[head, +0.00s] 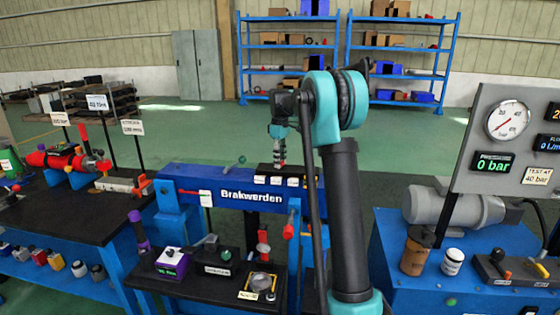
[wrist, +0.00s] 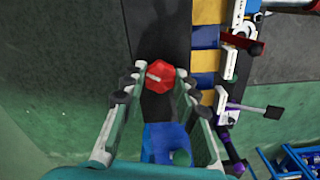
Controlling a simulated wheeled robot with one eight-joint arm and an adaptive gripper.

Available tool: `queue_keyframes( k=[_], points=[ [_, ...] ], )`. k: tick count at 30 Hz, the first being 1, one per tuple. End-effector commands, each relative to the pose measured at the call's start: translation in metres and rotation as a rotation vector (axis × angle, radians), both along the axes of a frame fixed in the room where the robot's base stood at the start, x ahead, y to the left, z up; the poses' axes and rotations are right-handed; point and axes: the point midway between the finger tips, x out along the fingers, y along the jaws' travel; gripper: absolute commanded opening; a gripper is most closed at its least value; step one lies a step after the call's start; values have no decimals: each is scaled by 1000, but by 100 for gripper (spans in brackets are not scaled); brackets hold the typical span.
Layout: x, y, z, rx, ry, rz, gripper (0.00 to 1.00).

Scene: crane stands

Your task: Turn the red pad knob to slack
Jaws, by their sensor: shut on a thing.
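The red knob (wrist: 160,76) shows in the wrist view as a faceted cap with a pale pointer mark on top. My gripper (wrist: 161,73) has a finger on each side of it and is shut on it. In the head view my gripper (head: 279,150) points down over the black block (head: 262,170) on the blue beam labelled "Brakwerden" (head: 220,187). The knob is mostly hidden there by the fingers. I cannot read any slack marking around the knob.
Red-handled levers stand by the beam's front. A black shelf (head: 205,283) below holds small parts. A bench (head: 80,220) with red fittings is at left. A gauge panel (head: 480,190) reading 0 bar stands at right. Blue racks (head: 345,60) are far behind, across open green floor.

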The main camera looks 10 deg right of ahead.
Motion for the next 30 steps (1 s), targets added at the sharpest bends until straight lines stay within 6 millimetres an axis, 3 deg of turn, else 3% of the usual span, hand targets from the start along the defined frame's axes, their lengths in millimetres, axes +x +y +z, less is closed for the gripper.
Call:
queue_keyframes(
  k=[18, 19, 21, 24, 30],
  points=[
    [1, 0, 0, 0, -1, 38, 0],
    [1, 0, 0, 0, -1, 38, 33],
    [0, 0, 0, 0, -1, 37, 42],
    [0, 0, 0, -1, -1, 37, 51],
    [0, 0, 0, 0, 0, 37, 51]
  ],
)
